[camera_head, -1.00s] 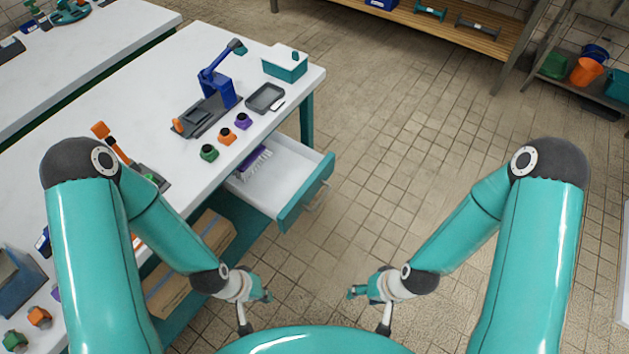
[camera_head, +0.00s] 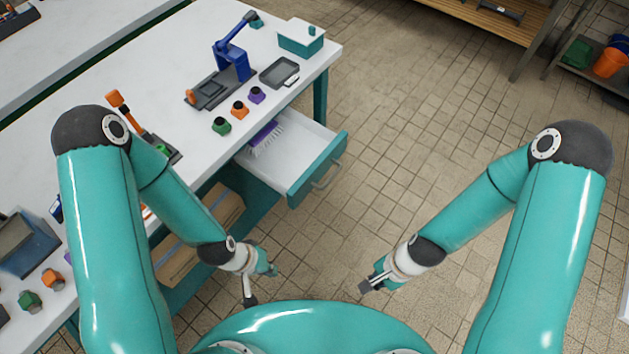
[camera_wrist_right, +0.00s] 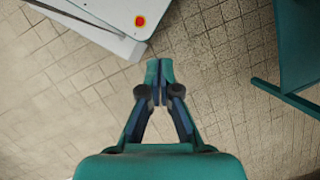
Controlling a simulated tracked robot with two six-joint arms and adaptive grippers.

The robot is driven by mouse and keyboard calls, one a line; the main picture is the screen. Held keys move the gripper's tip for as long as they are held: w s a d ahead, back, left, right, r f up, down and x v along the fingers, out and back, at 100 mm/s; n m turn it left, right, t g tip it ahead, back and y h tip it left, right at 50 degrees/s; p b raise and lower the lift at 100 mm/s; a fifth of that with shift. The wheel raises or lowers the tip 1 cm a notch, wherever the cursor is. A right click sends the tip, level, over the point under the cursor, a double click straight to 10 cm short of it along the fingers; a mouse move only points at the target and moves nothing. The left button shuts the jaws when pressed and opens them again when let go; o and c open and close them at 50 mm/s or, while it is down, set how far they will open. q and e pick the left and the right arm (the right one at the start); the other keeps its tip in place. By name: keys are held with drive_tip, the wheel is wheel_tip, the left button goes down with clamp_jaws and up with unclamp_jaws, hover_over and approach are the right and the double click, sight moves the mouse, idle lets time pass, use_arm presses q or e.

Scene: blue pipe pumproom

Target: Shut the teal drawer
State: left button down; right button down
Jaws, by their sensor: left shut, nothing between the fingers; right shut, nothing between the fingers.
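My right gripper (camera_head: 370,286) is shut and empty over open floor, below and right of the drawer. Its closed fingertips show in the right wrist view (camera_wrist_right: 160,70).
The workbench (camera_head: 190,60) carries a blue press (camera_head: 233,62), a grey tray (camera_head: 279,72), a teal-and-white box (camera_head: 301,40) and small coloured knobs. Cardboard boxes (camera_head: 205,225) lie under it. The tiled floor (camera_head: 420,130) right of the drawer is clear.

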drive_tip(key=w+a+r+m+t+y+b, duration=0.2)
drive_tip(key=w+a+r+m+t+b, duration=0.1)
drive_tip(key=w+r+m+b, duration=0.5)
drive_tip(key=w+a+r+m+t+y+b, duration=0.2)
drive_tip(key=w+a+r+m+t+b, duration=0.15)
drive_tip(key=w+m+b, duration=0.45)
drive_tip(key=n+b, duration=0.2)
approach(306, 184)
drive_tip(key=x, duration=0.5)
drive_tip(key=shift+s+a+f, duration=0.15)
drive_tip(key=shift+f, duration=0.1)
drive_tip(key=shift+w+a, duration=0.3)
drive_tip(key=shift+a, duration=0.05)
